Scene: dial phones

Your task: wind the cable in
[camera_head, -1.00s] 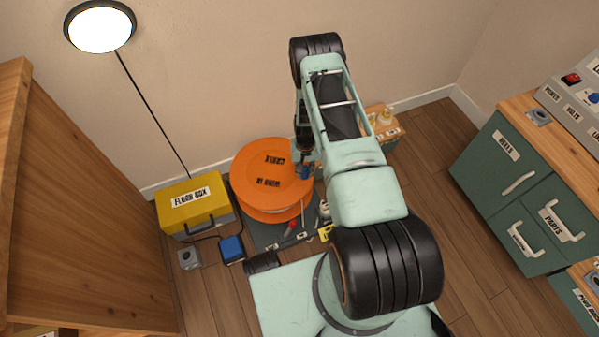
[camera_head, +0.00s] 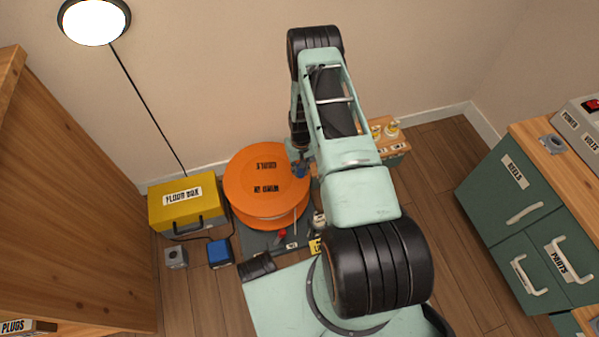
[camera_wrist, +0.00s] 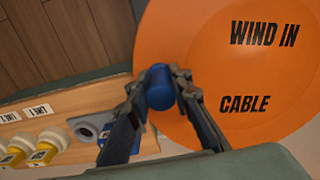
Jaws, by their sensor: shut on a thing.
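The orange cable reel (camera_head: 262,183) lies on a dark base on the floor in the head view, with pale cable showing under its top disc. In the wrist view its orange face (camera_wrist: 225,60) reads "WIND IN" and "CABLE". A blue crank knob (camera_wrist: 159,88) stands near the disc's edge. My gripper (camera_wrist: 160,92) is shut on this knob, one finger on each side. In the head view my gripper (camera_head: 299,168) is at the reel's right edge, partly hidden by my arm.
A yellow floor box (camera_head: 187,203) stands left of the reel, with a blue box (camera_head: 219,251) and a grey socket (camera_head: 176,257) before it. A wooden bench (camera_head: 392,147) with yellow-and-white plugs is to the right. Green drawers (camera_head: 510,205) stand far right.

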